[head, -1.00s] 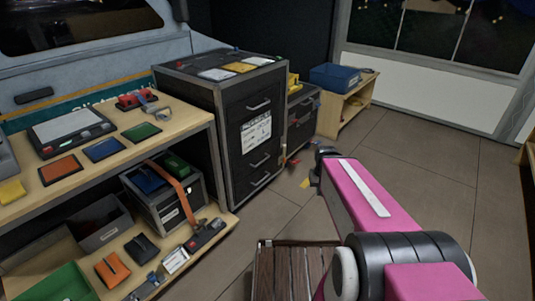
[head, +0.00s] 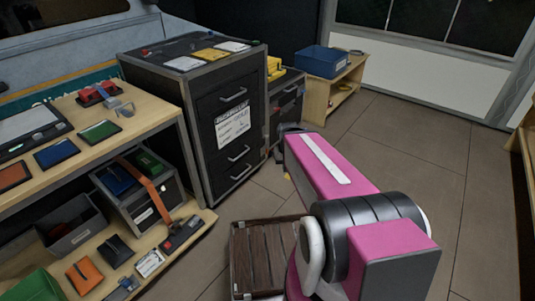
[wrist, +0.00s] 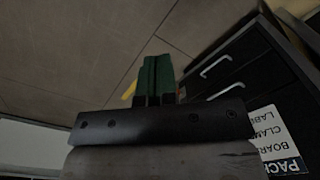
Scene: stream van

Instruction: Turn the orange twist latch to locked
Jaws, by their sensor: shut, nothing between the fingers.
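I cannot make out an orange twist latch in either view. My gripper (wrist: 157,62) shows in the wrist view with its green fingers together, nothing between them, over the floor and beside the black drawer cabinet (wrist: 240,88).
A wooden shelf unit (head: 160,118) with cards and boxes stands at left. A slatted brown crate (head: 238,265) is on the floor. A blue bin (head: 322,62) sits on a low wooden shelf at the back. A small yellow thing (wrist: 130,93) lies past my fingers. The right floor (head: 420,150) is clear.

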